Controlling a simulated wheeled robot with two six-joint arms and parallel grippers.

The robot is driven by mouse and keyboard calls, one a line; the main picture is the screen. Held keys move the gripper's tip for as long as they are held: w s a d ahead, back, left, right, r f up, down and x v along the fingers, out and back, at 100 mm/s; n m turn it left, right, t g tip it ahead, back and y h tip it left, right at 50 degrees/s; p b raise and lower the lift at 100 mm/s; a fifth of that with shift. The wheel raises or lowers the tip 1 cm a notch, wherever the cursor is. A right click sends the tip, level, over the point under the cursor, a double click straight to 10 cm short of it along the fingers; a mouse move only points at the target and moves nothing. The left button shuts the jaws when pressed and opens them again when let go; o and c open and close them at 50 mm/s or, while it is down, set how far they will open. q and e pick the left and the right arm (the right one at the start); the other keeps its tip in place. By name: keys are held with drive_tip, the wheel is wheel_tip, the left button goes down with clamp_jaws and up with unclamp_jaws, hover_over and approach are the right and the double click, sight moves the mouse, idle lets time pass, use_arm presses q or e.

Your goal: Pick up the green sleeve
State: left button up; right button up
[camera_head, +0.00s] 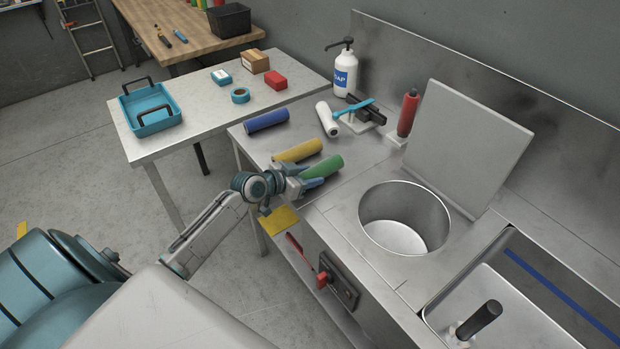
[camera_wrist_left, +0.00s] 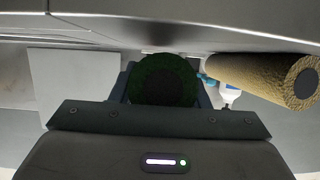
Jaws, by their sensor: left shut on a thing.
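The green sleeve (camera_head: 326,166) lies near the front edge of the steel counter, to the right of the yellow sleeve (camera_head: 298,151). My left gripper (camera_head: 305,183) is shut on the green sleeve near its front end. In the left wrist view the green sleeve (camera_wrist_left: 163,80) shows end-on and dark between the fingers, with the yellow sleeve (camera_wrist_left: 262,78) beside it on the right. I cannot tell whether the green sleeve touches the counter. My right gripper is not in view.
A soap bottle (camera_head: 345,74) stands at the back. A round open basin (camera_head: 404,219) with a raised lid (camera_head: 468,146) is to the right.

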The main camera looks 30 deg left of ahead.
use_arm(q)
wheel_tip(320, 180, up, 2)
drive_tip(key=shift+r+b, duration=0.2)
drive_tip(key=shift+b, duration=0.25)
drive_tip(key=s, duration=0.5)
drive_tip(key=s+b, duration=0.1)
drive_tip(key=s, duration=0.1)
drive_tip(key=shift+s+a+r, duration=0.2)
drive_tip(key=shift+s+r, duration=0.05)
drive_tip(key=shift+s, duration=0.15)
drive_tip(key=s+r+p, duration=0.1)
drive_tip(key=s+p, duration=0.1)
drive_tip(key=s, duration=0.6)
drive_tip(key=shift+s+p, duration=0.15)
drive_tip(key=shift+p, duration=0.2)
